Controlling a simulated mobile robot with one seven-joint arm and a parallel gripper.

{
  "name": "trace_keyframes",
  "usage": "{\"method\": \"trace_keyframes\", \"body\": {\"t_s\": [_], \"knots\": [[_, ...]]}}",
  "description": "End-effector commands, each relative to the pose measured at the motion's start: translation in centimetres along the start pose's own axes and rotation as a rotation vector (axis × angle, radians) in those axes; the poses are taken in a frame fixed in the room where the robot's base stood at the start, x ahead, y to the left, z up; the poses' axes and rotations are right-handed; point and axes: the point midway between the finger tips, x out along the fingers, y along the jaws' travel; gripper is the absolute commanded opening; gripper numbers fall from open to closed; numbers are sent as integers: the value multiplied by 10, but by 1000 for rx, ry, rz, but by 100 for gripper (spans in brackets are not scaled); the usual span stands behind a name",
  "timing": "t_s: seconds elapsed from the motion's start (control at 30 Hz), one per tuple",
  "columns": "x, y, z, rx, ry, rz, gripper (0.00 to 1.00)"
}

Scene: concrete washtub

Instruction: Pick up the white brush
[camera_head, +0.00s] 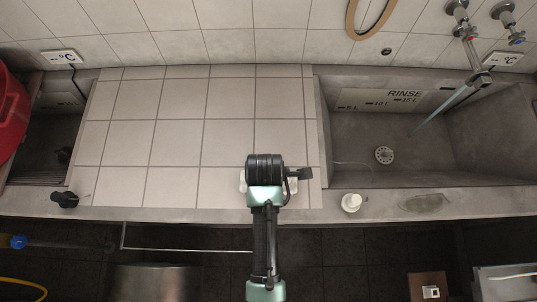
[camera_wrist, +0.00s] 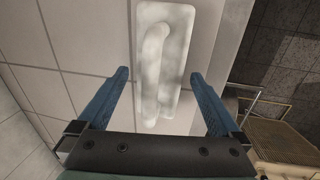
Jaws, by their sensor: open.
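The white brush (camera_wrist: 172,95) lies on the tiled counter, with a pale rectangular body and a raised bar handle along it. In the wrist view, my gripper (camera_wrist: 159,73) is open, with a blue finger on each side of the brush and clear gaps between. The fingers do not touch it, and their height above the counter is hard to tell. In the head view, my gripper (camera_head: 266,172) is over the counter's front right part and hides most of the brush; only small white edges (camera_head: 243,181) show beside it.
The rinse sink (camera_head: 385,178) with its tap (camera_head: 478,76) is to the right. A small white object (camera_head: 351,202) stands on its front ledge. A black object (camera_head: 64,199) sits at the front left, and a red tub (camera_head: 10,115) at the far left. The tiled counter (camera_head: 150,150) is otherwise clear.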

Motion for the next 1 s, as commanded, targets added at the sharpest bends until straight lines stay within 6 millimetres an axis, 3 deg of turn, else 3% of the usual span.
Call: {"method": "trace_keyframes", "body": {"t_s": [0.33, 0.83, 1.0], "knots": [[10, 0, 0, -1, 0, 1, 100], [10, 0, 0, -1, 0, 1, 12], [9, 0, 0, -1, 0, 2, 10]]}}
